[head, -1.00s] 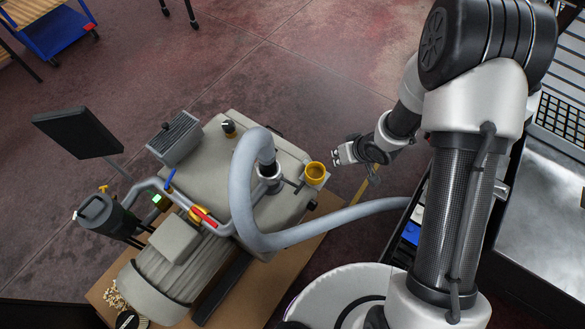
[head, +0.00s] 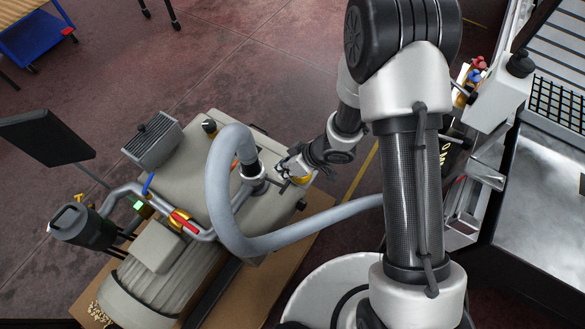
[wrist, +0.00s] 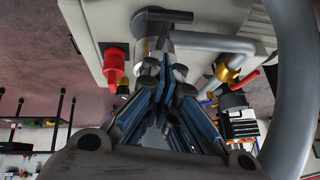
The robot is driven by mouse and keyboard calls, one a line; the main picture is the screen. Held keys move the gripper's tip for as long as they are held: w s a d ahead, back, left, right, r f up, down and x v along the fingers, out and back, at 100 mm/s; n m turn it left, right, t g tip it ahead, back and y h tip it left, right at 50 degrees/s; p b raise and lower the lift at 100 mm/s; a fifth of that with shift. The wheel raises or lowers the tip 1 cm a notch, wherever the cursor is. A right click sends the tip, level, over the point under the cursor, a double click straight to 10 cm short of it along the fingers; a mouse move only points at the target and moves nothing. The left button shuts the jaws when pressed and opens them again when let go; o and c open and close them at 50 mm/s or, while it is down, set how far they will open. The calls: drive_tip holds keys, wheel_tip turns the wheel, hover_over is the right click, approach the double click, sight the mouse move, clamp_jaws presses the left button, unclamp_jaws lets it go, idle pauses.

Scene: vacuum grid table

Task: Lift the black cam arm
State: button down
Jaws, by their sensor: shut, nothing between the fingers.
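The hose coupling (head: 255,174) is a metal fitting on top of the beige pump housing, at the end of the thick grey hose. A short black cam arm (head: 280,184) sticks out from its right side in the head view. In the wrist view a black lever (wrist: 164,15) sits at the top of the metal coupling (wrist: 141,50); I cannot tell whether it is the same arm. My gripper (head: 284,169) is just right of the coupling, close to the cam arm. In the wrist view my gripper (wrist: 165,80) is shut and empty, its tips in front of the coupling.
The grey hose (head: 222,190) loops beside the coupling and runs right, below my arm. A red-handled pipe (head: 183,222) and a black screen (head: 45,137) stand left. Open floor lies behind the pump.

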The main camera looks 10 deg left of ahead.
sight(285, 185)
drive_tip(key=shift+s+d+f+b, duration=0.15)
drive_tip(key=shift+f+b, duration=0.1)
drive_tip(key=shift+f, duration=0.3)
drive_tip(key=shift+s+d+f+b, duration=0.1)
drive_tip(key=shift+s+f+b, duration=0.15)
drive_tip(key=shift+f, duration=0.35)
drive_tip(key=shift+s+d+f+b, duration=0.15)
drive_tip(key=shift+f+b, duration=0.15)
drive_tip(key=shift+f, duration=0.25)
drive_tip(key=shift+s+d+f+p, duration=0.1)
drive_tip(key=shift+d+f+p, duration=0.15)
drive_tip(key=shift+f+p, duration=0.2)
drive_tip(key=shift+s+d+f, duration=0.1)
drive_tip(key=shift+d+f, duration=0.15)
drive_tip(key=shift+d, duration=0.1)
drive_tip(key=shift+f, duration=0.25)
